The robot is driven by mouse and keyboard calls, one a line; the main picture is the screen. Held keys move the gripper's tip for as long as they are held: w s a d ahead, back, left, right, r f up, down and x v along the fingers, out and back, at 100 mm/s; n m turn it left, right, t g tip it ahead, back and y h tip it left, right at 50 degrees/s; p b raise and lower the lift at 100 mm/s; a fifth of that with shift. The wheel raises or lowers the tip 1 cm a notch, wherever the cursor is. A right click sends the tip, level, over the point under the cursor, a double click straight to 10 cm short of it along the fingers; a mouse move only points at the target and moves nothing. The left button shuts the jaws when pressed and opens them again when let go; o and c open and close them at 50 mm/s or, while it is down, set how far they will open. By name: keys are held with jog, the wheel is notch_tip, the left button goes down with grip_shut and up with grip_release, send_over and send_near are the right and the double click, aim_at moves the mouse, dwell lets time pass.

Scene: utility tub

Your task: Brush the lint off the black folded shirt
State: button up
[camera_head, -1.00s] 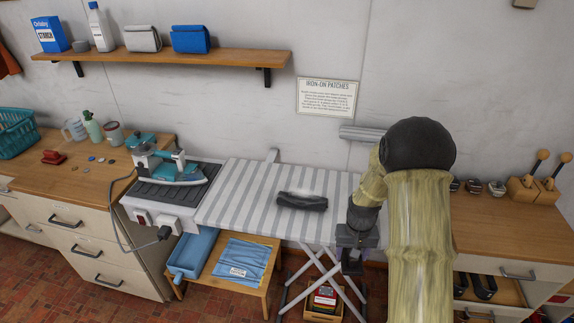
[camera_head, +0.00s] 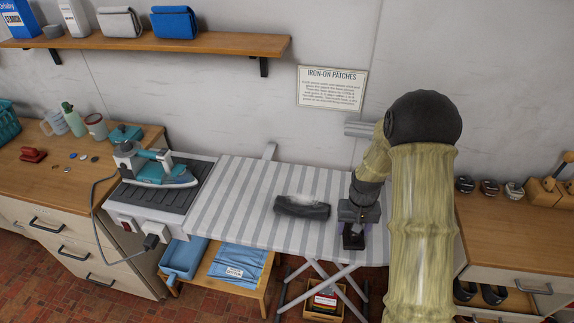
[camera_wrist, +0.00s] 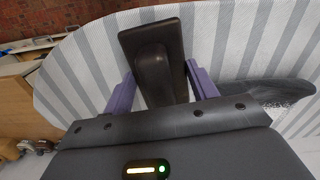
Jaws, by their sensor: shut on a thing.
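I cannot tell whether the brush touches the board.
A teal iron (camera_head: 160,170) stands on a rest at the board's left end, with its cord hanging down. A wooden counter (camera_head: 60,185) is at the left, another (camera_head: 500,235) at the right. The board is clear between shirt and iron.

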jog(key=shift+s+a+r, duration=0.1)
jog(key=shift+s+a, duration=0.05)
jog(key=shift+s, duration=0.05)
